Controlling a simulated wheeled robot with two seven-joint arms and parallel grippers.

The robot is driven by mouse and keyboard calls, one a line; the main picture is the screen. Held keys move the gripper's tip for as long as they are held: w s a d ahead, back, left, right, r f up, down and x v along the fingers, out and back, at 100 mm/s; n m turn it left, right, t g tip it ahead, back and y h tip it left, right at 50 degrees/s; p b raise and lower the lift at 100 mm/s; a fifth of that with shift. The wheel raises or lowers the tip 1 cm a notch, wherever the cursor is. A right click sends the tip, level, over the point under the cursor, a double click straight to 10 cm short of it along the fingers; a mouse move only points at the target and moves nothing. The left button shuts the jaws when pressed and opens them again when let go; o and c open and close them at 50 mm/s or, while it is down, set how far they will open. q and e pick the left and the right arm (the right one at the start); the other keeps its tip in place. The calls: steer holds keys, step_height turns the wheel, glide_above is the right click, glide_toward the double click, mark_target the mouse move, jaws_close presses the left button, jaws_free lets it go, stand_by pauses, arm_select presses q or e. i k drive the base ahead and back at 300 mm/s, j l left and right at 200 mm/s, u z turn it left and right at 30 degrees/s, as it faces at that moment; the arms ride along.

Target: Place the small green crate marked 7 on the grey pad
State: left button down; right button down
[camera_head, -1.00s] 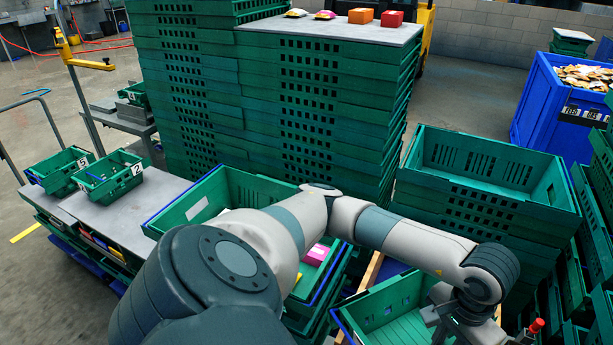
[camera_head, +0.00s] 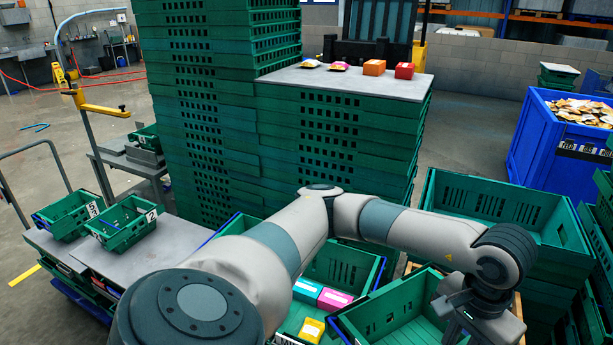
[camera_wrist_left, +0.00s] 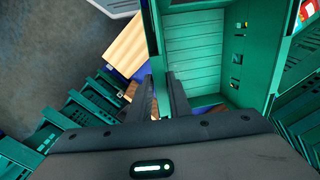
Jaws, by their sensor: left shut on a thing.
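My left gripper (camera_head: 468,322) is at the lower right of the head view. In the left wrist view its fingers (camera_wrist_left: 162,98) are shut on the wall of an empty green crate (camera_wrist_left: 157,35). This crate also shows in the head view (camera_head: 385,300), partly hidden by my wrist; I see no number on it. A grey flat top (camera_head: 165,258) at the left bears two small green crates, one marked 5 (camera_head: 70,217) and one marked 2 (camera_head: 122,228). I cannot tell whether this top is the pad. My right gripper is not in view.
Tall green crate stacks (camera_head: 330,150) stand ahead, one topped by a grey board (camera_head: 345,82) with several packs. A larger green crate with coloured packs (camera_head: 312,328) lies under my left arm. More crates (camera_head: 510,205) stand right, with a blue bin (camera_head: 545,135) behind.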

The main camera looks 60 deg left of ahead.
mark_target(178, 259)
steer(key=k+j, duration=0.2)
steer(key=j, duration=0.15)
steer(key=k+j, duration=0.25)
steer(key=k+j+u, duration=0.1)
steer(key=j, duration=0.35)
steer(key=k+j, duration=0.3)
steer(key=k+j+u, duration=0.1)
steer(key=j, duration=0.3)
steer(key=k+j, duration=0.45)
steer(key=j, duration=0.3)
steer(key=k+j, duration=0.25)
steer(key=k+j+u, duration=0.1)
steer(key=k+j, duration=0.15)
steer(key=j, duration=0.2)
steer(key=k+j, duration=0.25)
steer(key=j, duration=0.15)
steer(key=k+j+u, duration=0.15)
steer(key=k+j, duration=0.1)
steer(key=j, duration=0.1)
